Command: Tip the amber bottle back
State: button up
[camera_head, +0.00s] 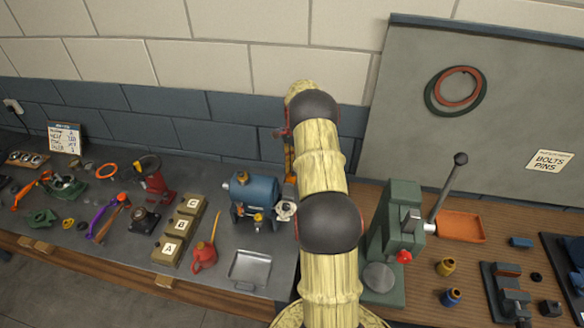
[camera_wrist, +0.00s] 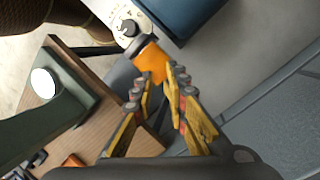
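The amber bottle (camera_wrist: 151,64) has a dark cap and shows in the wrist view just at my fingertips, beside the blue machine. My gripper (camera_wrist: 158,76) has its two yellow fingers apart, with the bottle's near end between or just beyond the tips. I cannot tell whether both fingers touch it. In the head view only a thin amber sliver (camera_head: 289,158) shows at the left edge of my arm, which hides most of the bottle and my gripper. Whether the bottle stands upright or leans is not clear.
A blue motor-like machine (camera_head: 252,198) stands left of my arm, and a green press (camera_head: 391,240) with a raised lever stands to the right. Blocks A, B and C (camera_head: 180,230), a red oil can (camera_head: 204,256) and a metal tray (camera_head: 249,269) lie on the left bench.

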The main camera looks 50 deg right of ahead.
jog(key=o, duration=0.7)
jog(key=shift+w+a, duration=0.1)
jog(key=shift+c, duration=0.2)
jog(key=shift+r, duration=0.1)
jog(key=v, duration=1.1)
jog(key=shift+d+r, duration=0.25)
jog(key=shift+r, duration=0.1)
jog(key=shift+w+n, duration=0.15)
jog(key=shift+n, duration=0.15)
